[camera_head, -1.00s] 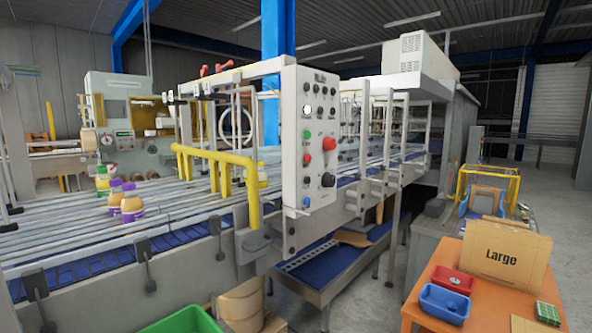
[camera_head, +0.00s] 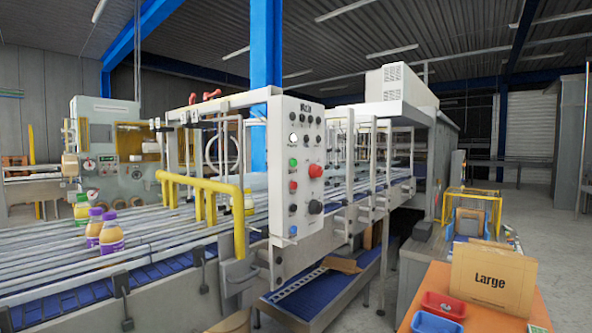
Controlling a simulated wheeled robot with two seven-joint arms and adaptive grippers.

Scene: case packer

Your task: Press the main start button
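The white control panel (camera_head: 297,178) stands upright at the near end of the conveyor, near the middle of the head view. On its face are a green button (camera_head: 293,162), a larger red button (camera_head: 315,171), a dark knob (camera_head: 315,207), a blue button (camera_head: 293,230) and a white round button (camera_head: 293,138). Small dark buttons sit near the top. The labels are too small to read, so I cannot tell which button is the main start. Neither of my grippers is in view.
The conveyor (camera_head: 150,230) with bottles (camera_head: 111,234) runs left of the panel, with yellow rails (camera_head: 205,182) beside it. A blue lower belt (camera_head: 320,296) juts out below. An orange table (camera_head: 420,280) with trays and a "Large" box (camera_head: 491,275) stands at right.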

